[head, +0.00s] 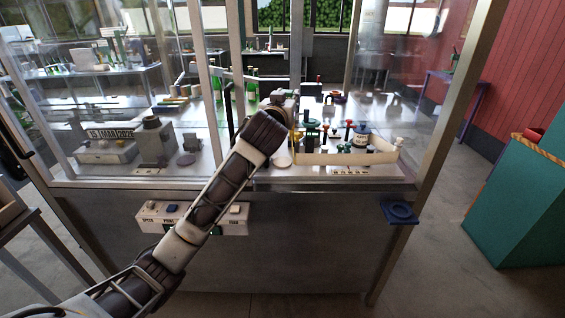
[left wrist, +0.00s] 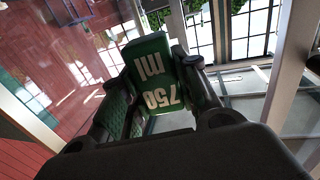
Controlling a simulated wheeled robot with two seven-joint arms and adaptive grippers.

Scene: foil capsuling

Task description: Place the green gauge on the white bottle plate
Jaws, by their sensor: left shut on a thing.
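My left gripper (head: 284,99) reaches through the front opening of the glazed cabinet, above the worktop. In the left wrist view my left gripper (left wrist: 155,75) is shut on the green gauge (left wrist: 152,58), a green block marked "750 ml" in white. The gauge's lettering faces the camera upside down. In the head view my arm and gripper hide the gauge. A pale round disc (head: 281,161), which looks like the white bottle plate, lies on the worktop below my gripper, partly beside my forearm. I see nothing standing on it. My right gripper is not in view.
A cream tray (head: 345,159) with several knobbed tools and a dark jar (head: 361,134) stands right of the disc. Green bottles (head: 252,85) stand behind my gripper. Grey machines (head: 106,147) are at left. Metal posts (head: 216,90) frame the opening.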

